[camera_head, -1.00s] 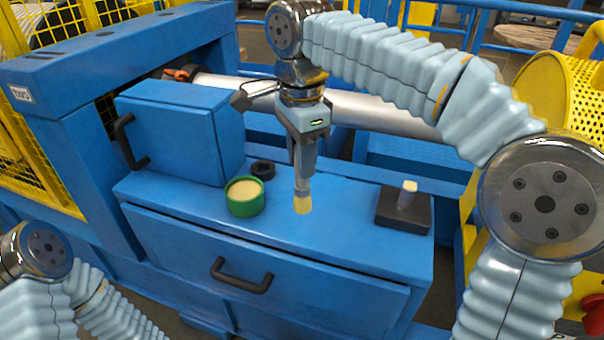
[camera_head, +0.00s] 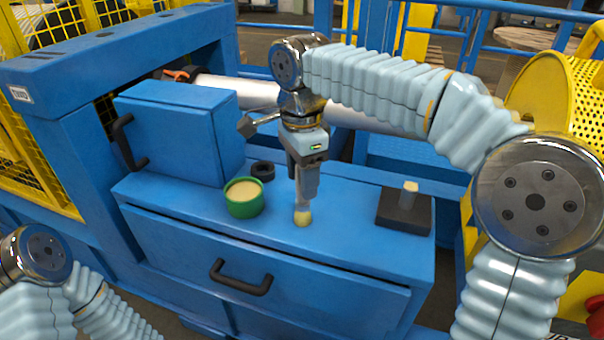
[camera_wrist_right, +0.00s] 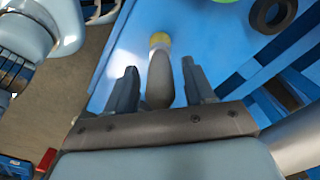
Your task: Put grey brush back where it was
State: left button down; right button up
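The grey brush (camera_head: 303,200) stands about upright on the blue cabinet top (camera_head: 345,225), its yellowish bristles down and seemingly touching the surface. My right gripper (camera_head: 305,186) is directly above, its fingers on either side of the brush. In the right wrist view the brush (camera_wrist_right: 160,78) lies between the two fingers (camera_wrist_right: 160,85) with a visible gap at each side, so the gripper looks open around it. The handle's upper end is hidden by the gripper. My left gripper is out of view.
A green tub (camera_head: 243,198) with pale contents stands left of the brush, with a black ring (camera_head: 263,171) behind it. A dark block (camera_head: 403,213) with a pale-topped upright piece is at the right. A blue box (camera_head: 175,135) stands at the left. The front right top is clear.

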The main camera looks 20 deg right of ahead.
notch_tip(320, 180, up, 12)
jog(key=p, duration=0.3)
jog(key=shift+r, duration=0.15)
